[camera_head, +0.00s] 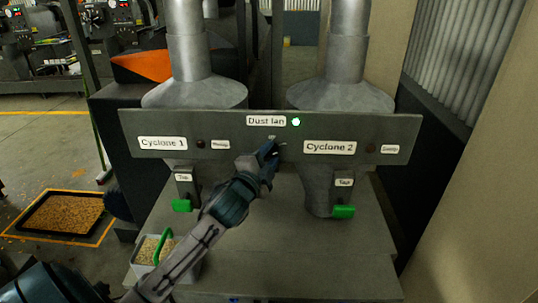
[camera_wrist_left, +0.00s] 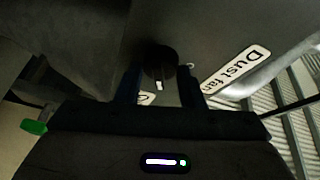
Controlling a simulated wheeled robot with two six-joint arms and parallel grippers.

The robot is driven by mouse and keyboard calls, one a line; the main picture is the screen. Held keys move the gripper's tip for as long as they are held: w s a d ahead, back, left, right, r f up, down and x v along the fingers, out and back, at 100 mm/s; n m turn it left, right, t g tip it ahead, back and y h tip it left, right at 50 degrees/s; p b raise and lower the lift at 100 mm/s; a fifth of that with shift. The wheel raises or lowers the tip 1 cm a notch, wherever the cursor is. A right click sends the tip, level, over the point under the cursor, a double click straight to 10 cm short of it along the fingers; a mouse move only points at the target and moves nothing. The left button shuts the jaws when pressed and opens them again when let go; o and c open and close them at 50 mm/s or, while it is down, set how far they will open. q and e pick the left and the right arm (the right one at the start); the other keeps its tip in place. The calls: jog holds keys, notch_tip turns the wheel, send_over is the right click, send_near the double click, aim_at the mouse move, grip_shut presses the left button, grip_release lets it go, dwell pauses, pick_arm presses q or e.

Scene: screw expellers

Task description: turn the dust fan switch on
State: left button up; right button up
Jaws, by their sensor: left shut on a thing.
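The dust fan switch is a dark round knob (camera_wrist_left: 160,62) with a white mark, on the grey panel (camera_head: 225,126) under the "Dust fan" label (camera_head: 266,121). The label also shows tilted in the left wrist view (camera_wrist_left: 237,70). A small lamp (camera_head: 296,122) right of the label glows green. My left gripper (camera_head: 275,149) is at the panel just below the label, its fingers on both sides of the knob, shut on it. In the head view the gripper largely hides the knob. My right gripper is not in view.
Cyclone 1 (camera_head: 190,95) and Cyclone 2 (camera_head: 340,96) rise behind the panel, with green-handled taps (camera_head: 181,206) (camera_head: 343,211) below. A bin of grain (camera_head: 149,251) with a green handle stands on the lower left platform. A wall closes off the right.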

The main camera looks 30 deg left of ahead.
pick_arm(q)
jog(key=o, duration=1)
jog(key=shift+s+f+b, duration=0.15)
jog(key=shift+s+b, duration=0.15)
jog(key=s+d+b, duration=0.1)
jog(key=s+b, duration=0.1)
jog(key=s, duration=0.8)
jog(key=shift+d+f+b, duration=0.2)
jog(key=shift+d+b, duration=0.05)
jog(key=shift+b, duration=0.15)
jog(key=shift+f, duration=0.1)
